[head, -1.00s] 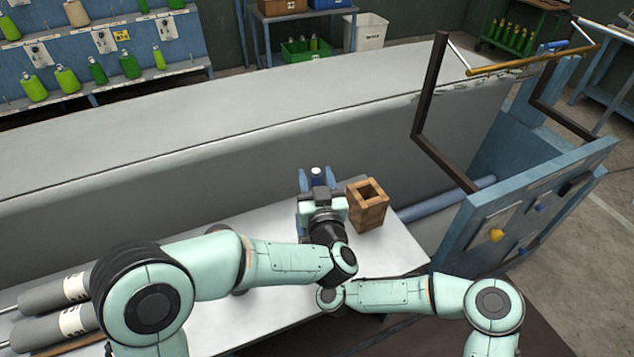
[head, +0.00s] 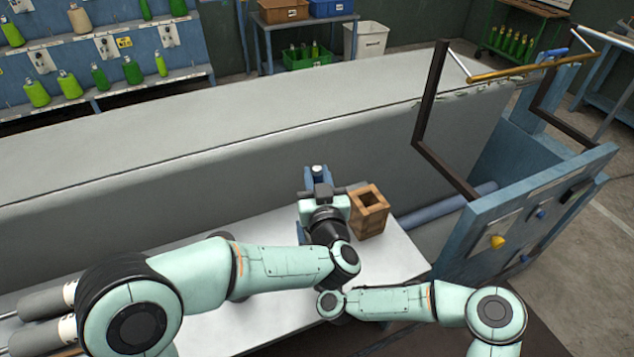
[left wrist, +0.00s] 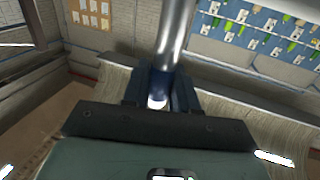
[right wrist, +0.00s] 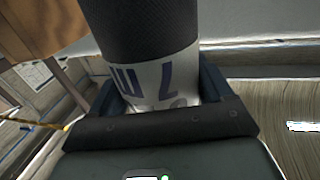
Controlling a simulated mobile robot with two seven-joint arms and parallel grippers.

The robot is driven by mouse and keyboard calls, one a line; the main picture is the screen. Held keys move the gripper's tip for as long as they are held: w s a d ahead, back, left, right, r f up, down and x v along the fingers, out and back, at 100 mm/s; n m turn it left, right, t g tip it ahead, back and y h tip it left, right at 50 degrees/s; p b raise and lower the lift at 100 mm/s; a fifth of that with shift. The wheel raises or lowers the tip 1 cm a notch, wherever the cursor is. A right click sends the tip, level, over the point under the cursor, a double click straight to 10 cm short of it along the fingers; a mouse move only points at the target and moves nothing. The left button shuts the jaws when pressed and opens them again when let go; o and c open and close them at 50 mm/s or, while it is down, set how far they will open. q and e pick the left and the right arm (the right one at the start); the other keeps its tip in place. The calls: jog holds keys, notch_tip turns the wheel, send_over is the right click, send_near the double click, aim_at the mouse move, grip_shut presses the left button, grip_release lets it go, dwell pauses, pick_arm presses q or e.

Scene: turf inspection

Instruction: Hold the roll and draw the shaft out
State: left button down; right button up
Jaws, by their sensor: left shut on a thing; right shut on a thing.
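My left gripper (left wrist: 160,94) is shut on a shiny metal shaft (left wrist: 176,35), with a dark blue part and a bright white end between the fingers in the left wrist view. In the head view the left gripper (head: 316,180) is over the white table, just left of a wooden block, and a white tip shows between its blue fingers. My right gripper (right wrist: 160,88) is shut around the roll (right wrist: 140,30), which is dark with a white lettered band (right wrist: 158,78) in the right wrist view. The right gripper and the roll are hidden behind my arms in the head view.
A wooden block (head: 369,213) with a square hole stands right of the left gripper. Several grey rolls (head: 45,304) lie on the white table (head: 390,245) at left. A long grey bench (head: 230,110) runs behind. A blue panel (head: 530,215) stands at right.

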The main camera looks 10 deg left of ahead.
pick_arm(q)
notch_tip(320, 180, up, 23)
jog(key=shift+r, duration=0.2)
dwell(2.8)
pick_arm(e)
jog(key=o, duration=1.5)
